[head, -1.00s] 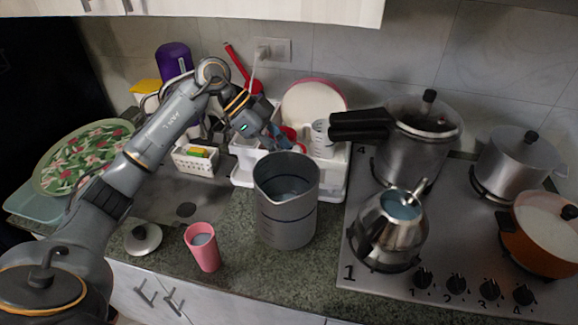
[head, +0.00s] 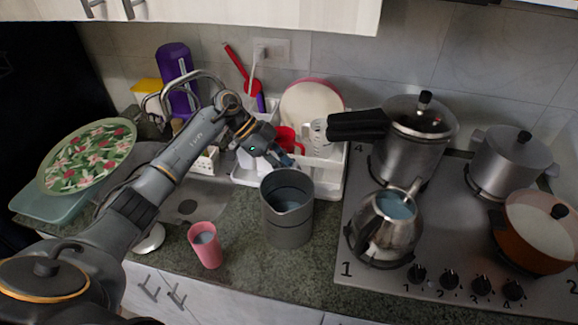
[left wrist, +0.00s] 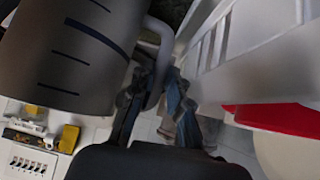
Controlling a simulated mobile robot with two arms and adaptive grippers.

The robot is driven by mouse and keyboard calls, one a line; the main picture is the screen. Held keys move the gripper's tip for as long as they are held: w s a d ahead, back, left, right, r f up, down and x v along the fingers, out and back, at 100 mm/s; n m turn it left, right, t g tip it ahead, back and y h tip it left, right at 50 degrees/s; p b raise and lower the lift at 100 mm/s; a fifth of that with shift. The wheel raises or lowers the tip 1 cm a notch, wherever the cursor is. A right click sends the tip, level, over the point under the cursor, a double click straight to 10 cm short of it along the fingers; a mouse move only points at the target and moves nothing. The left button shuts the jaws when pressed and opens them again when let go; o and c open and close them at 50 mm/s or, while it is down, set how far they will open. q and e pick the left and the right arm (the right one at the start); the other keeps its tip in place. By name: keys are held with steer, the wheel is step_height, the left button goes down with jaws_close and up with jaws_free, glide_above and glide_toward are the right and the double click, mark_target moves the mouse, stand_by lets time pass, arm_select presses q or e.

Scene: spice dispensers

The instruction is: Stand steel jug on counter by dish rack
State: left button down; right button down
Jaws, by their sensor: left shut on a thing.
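The steel jug (head: 287,218) is a grey cylinder with a pouring lip, upright at the counter area just in front of the white dish rack (head: 331,178). I cannot tell whether its base touches the counter (head: 330,250). My left gripper (head: 280,158) reaches in from the left behind the jug. In the left wrist view the jug (left wrist: 70,50), with dark measuring marks, fills the upper left. There my left gripper (left wrist: 155,100) is shut on its curved handle. The dish rack (left wrist: 240,50) is close on the right. My right gripper is out of view.
A pink cup (head: 205,248) stands left of the jug. The stove (head: 450,250) with a steel kettle (head: 385,225) and pressure cooker (head: 412,140) lies to the right. A red cup (head: 287,139) is in the rack. Counter in front of the jug is clear.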

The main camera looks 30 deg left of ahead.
arm_select(q)
steer(key=shift+r, duration=0.1)
steer(key=c, duration=1.6)
jaws_free()
steer(key=shift+o, duration=0.2)
steer(key=b+v, duration=0.2)
steer(key=v, duration=1)
steer(key=shift+b, duration=0.4)
